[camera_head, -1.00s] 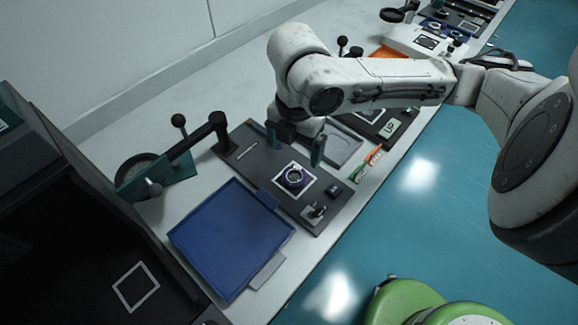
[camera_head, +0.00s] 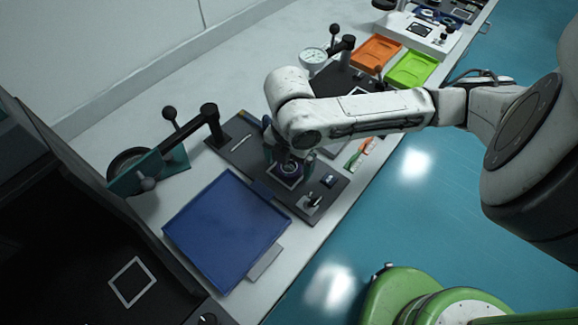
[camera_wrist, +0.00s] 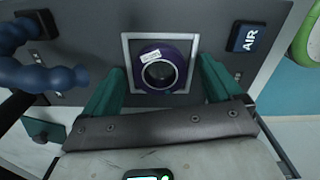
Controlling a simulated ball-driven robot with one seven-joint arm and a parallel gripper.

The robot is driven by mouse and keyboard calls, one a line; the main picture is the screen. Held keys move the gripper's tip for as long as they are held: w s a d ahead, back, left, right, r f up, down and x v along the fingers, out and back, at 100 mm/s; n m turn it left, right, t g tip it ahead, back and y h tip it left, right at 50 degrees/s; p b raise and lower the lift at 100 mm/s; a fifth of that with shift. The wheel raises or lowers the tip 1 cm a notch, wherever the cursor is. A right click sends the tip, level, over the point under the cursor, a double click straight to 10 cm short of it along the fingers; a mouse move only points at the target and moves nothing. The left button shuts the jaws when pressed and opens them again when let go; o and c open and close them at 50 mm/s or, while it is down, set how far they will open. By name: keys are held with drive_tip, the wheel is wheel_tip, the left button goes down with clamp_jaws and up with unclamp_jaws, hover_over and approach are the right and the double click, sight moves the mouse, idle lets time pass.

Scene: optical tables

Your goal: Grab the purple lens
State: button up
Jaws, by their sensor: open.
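The purple lens (camera_wrist: 178,58) is a ring with a clear centre and a small white label. It sits inside a white square outline on a dark plate (camera_wrist: 210,15). In the wrist view it lies between and ahead of the two green fingers of my open gripper (camera_wrist: 160,88), with gaps on both sides. In the head view the purple lens (camera_head: 289,169) shows under my gripper (camera_head: 285,158), partly hidden by it. I cannot tell the exact height of the fingertips over the plate.
A blue tray (camera_head: 225,232) lies left of the dark plate. A jointed blue hose (camera_wrist: 40,72) and a block marked AIR (camera_wrist: 247,37) flank the lens. A black post with a teal holder (camera_head: 150,165) stands at the left. Orange (camera_head: 376,54) and green (camera_head: 411,70) trays are farther back.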

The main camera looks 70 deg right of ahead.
drive_tip(key=c, duration=1.2)
drive_tip(key=shift+o, duration=0.2)
drive_tip(key=shift+r, duration=0.15)
